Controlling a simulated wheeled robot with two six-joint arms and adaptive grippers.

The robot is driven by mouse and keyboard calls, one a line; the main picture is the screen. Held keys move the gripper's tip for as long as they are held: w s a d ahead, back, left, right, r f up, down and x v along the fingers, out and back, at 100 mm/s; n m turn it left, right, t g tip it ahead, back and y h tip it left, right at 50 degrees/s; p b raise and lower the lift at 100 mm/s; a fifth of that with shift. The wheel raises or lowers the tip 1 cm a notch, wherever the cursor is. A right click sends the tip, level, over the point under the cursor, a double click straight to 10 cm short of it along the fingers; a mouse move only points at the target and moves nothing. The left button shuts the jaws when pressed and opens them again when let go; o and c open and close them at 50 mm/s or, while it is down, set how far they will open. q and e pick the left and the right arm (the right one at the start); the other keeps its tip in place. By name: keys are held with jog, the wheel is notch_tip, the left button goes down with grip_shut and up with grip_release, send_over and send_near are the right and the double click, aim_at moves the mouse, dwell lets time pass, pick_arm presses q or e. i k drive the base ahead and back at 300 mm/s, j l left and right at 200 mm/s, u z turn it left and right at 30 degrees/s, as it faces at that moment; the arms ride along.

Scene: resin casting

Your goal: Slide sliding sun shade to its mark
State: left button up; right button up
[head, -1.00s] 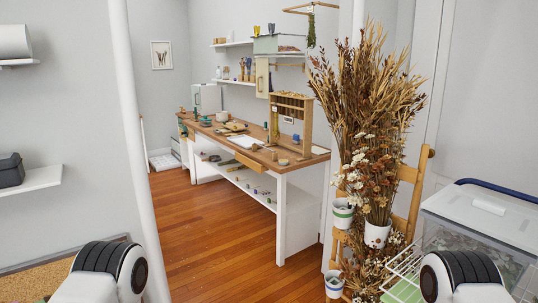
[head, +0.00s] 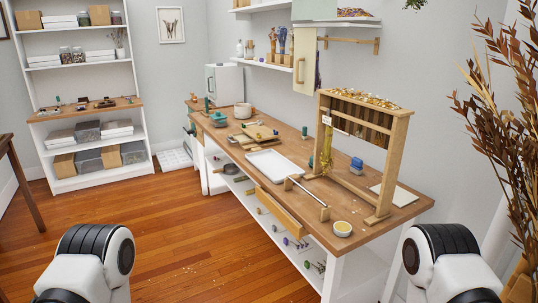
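I cannot make out for sure which thing is the sliding sun shade, and I see no clear mark for it. A wooden frame (head: 392,160) with dark upright slats at its top stands on the long workbench (head: 415,207). A pale hanging panel (head: 305,62) with a small handle is on the wall above the bench. White parts of my two arms show at the bottom left and bottom right. Neither gripper is in view.
A white tray (head: 273,165), a small yellow-filled cup (head: 343,229) and a blue item (head: 357,164) are on the bench. White shelves (head: 55,110) stand at the back left. Dried plants (head: 510,120) rise at the right. The wooden floor (head: 190,245) is open left of the bench.

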aim_at(305, 48)
jog(key=i+j, duration=0.15)
jog(key=i, duration=0.3)
jog(key=i+j+z, duration=0.1)
jog(key=i, duration=0.3)
jog(key=i+j, duration=0.25)
jog(key=i, duration=0.2)
